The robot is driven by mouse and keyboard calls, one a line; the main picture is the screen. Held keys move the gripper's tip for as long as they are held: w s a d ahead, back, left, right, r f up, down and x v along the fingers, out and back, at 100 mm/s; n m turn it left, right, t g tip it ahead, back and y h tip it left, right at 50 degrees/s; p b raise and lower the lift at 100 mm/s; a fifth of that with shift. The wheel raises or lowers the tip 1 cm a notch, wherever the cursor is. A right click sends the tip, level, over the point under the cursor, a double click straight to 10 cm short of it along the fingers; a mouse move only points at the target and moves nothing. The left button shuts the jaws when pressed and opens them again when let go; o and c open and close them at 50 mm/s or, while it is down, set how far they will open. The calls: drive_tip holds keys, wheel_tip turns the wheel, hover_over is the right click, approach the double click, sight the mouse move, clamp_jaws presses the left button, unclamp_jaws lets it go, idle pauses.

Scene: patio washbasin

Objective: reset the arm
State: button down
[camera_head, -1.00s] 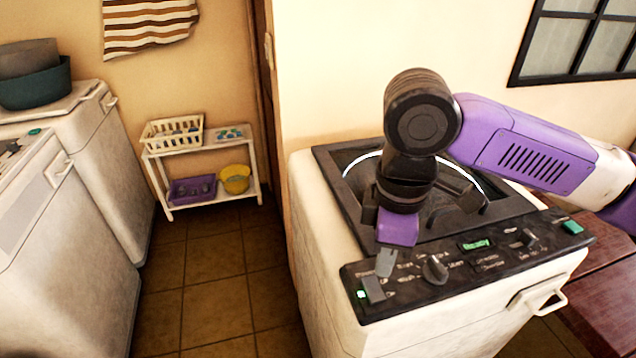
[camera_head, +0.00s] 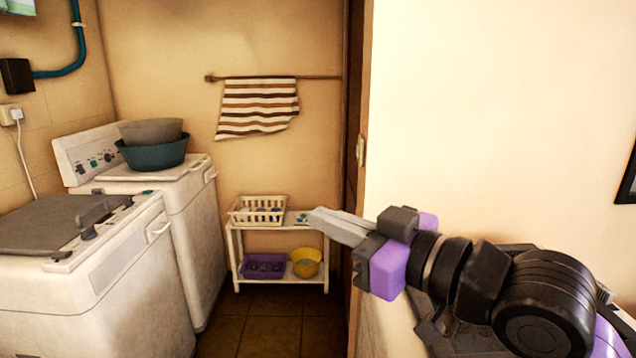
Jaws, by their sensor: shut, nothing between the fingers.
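My gripper (camera_head: 318,220) is near the middle of the head view, pointing left. Its grey fingers are together with nothing between them. In the picture its tips overlap the top of a white shelf far behind it. My purple and black arm reaches in from the lower right.
Two white machines (camera_head: 100,300) (camera_head: 195,215) stand at the left; the far one carries stacked basins (camera_head: 155,155). The white shelf (camera_head: 236,262) holds a cream basket (camera_head: 258,210), a purple basket (camera_head: 263,266) and a yellow bucket (camera_head: 305,262). A striped towel (camera_head: 257,105) hangs above. Tiled floor (camera_head: 265,335) is clear between.

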drive_tip(key=s+d+r+m+t+h, duration=0.2)
drive_tip(key=d+r+m+t, duration=0.1)
drive_tip(key=d+m+t, duration=0.55)
drive_tip(key=s+d+f+m+t+h, duration=0.3)
drive_tip(key=s+d+f+m+h, duration=0.35)
drive_tip(key=f+h, duration=0.4)
drive_tip(key=s+d+f+n+g, duration=0.1)
drive_tip(key=s+f+g, duration=0.3)
drive_tip(key=s+f, duration=0.8)
drive_tip(key=s+d+f+n+g, duration=0.2)
drive_tip(key=s+f+g, duration=0.3)
drive_tip(key=s+f, duration=0.7)
drive_tip(key=s+n, duration=0.1)
drive_tip(key=s, duration=0.6)
drive_tip(key=shift+d, duration=0.3)
drive_tip(key=shift+f+h, duration=0.1)
drive_tip(key=shift+h, duration=0.15)
drive_tip(key=c, duration=2.2)
unclamp_jaws()
